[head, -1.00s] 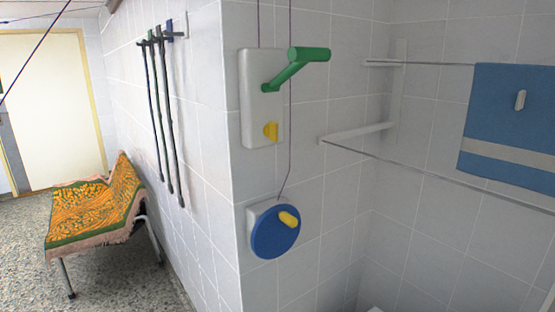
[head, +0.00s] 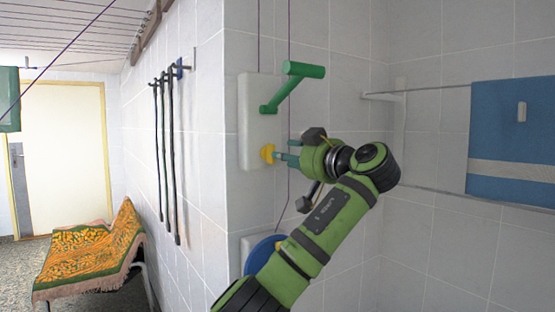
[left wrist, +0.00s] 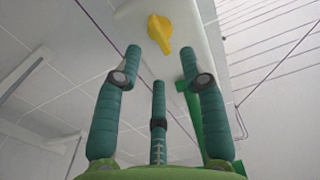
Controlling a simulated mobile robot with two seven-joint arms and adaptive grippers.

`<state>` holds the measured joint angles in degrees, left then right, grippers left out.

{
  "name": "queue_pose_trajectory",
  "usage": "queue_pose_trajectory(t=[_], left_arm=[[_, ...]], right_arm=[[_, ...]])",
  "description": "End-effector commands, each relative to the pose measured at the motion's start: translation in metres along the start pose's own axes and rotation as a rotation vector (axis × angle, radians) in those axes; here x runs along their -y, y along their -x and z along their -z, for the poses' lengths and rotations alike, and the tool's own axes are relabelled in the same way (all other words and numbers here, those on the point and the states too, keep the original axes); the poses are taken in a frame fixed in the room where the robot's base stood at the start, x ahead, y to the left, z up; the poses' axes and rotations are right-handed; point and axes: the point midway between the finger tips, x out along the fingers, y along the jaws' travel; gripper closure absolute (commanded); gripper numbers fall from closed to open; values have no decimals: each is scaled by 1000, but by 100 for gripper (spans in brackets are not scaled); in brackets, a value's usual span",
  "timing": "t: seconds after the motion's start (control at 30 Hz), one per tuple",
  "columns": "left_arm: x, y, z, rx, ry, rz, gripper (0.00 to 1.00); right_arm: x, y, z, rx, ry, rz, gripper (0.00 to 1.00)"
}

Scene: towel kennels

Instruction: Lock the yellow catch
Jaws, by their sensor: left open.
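The yellow catch (head: 267,152) is on the lower part of a white wall plate (head: 252,105), below a green crank handle (head: 292,85). In the left wrist view the catch (left wrist: 160,33) is a round knob with a pointed tab, just beyond the fingertips. My left gripper (head: 284,156) is open and empty, with its fingers pointing at the catch from the right. In the left wrist view its teal fingers (left wrist: 160,60) are spread around the line to the catch, and a gap shows between. My right gripper is in neither view.
A blue disc (head: 258,256) on the wall below is partly hidden by my left arm. A thin cord (head: 289,185) hangs near the plate. A rack with a blue towel (head: 510,130) is at right. Dark straps (head: 166,150) and a covered bench (head: 90,260) are at left.

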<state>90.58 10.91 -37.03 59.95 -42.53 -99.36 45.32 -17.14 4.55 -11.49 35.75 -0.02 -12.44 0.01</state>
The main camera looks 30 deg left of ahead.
Motion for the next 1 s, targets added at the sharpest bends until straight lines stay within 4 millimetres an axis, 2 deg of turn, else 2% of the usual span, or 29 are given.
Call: queue_pose_trajectory(t=[0.1, 0.3, 0.67, 0.7, 0.8, 1.0], left_arm=[[1, -21, 2, 2, -5, 4, 59], [0, -47, 1, 3, -5, 0, 59], [-1, -55, -2, 2, -5, -3, 59], [-1, -55, -2, 2, -5, -3, 63], [-1, -55, -2, 2, -5, -3, 100], [-1, -55, -2, 3, -5, -3, 100]], right_arm=[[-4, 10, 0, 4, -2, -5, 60], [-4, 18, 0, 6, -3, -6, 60], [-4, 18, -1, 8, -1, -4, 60], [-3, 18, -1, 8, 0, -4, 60], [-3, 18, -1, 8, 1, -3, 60], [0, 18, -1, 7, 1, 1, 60]])
